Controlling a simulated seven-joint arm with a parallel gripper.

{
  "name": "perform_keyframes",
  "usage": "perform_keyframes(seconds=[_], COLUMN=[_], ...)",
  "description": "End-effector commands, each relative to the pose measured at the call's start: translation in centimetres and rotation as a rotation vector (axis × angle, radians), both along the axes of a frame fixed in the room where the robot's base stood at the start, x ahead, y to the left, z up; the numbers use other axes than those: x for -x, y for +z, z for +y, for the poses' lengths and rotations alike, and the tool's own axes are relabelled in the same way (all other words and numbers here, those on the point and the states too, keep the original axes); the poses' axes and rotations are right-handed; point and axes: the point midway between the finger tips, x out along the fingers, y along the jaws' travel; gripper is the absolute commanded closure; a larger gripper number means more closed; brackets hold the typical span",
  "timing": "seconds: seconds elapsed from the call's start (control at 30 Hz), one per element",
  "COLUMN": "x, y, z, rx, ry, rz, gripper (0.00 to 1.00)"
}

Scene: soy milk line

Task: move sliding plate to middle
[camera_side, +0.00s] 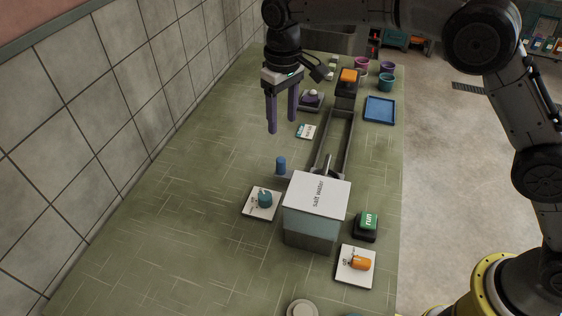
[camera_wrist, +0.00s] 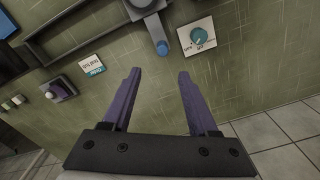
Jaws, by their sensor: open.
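A blue upright peg (camera_side: 281,165) stands on a grey arm beside the near end of the dark rail (camera_side: 349,135), just behind the salt water box. In the wrist view the blue peg (camera_wrist: 162,48) is at the end of the grey arm (camera_wrist: 155,27). This arm appears to belong to the sliding plate; most of the plate is hidden by the box or cut off. My gripper (camera_side: 282,125) points down, open and empty, above the table and apart from the peg. Its purple fingers (camera_wrist: 160,74) are spread in the wrist view, below the peg in the picture.
The salt water box (camera_side: 312,225) stands at the near end. A teal knob panel (camera_side: 255,207), green run button (camera_side: 368,221) and orange knob panel (camera_side: 346,276) surround it. An orange block (camera_side: 348,75) is at the rail's far end. A blue tray (camera_side: 380,110) lies right. The table's left side is clear.

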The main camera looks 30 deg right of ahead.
Motion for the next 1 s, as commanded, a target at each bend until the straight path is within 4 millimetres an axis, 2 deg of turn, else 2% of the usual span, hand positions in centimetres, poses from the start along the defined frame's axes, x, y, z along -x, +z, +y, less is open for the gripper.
perform_keyframes(seconds=[0.27,0.7,0.83,1.0], x=[0.3,0.3,0.3,0.3], y=[-2.9,-11.2,-12.9,-13.9], z=[0.5,0.4,0.5,0.5], rx=[0.004,0.004,0.003,0.002], ry=[0.010,0.009,0.009,0.009], rz=[0.010,0.008,0.007,0.004], gripper=[0.40,0.40,0.40,0.40])
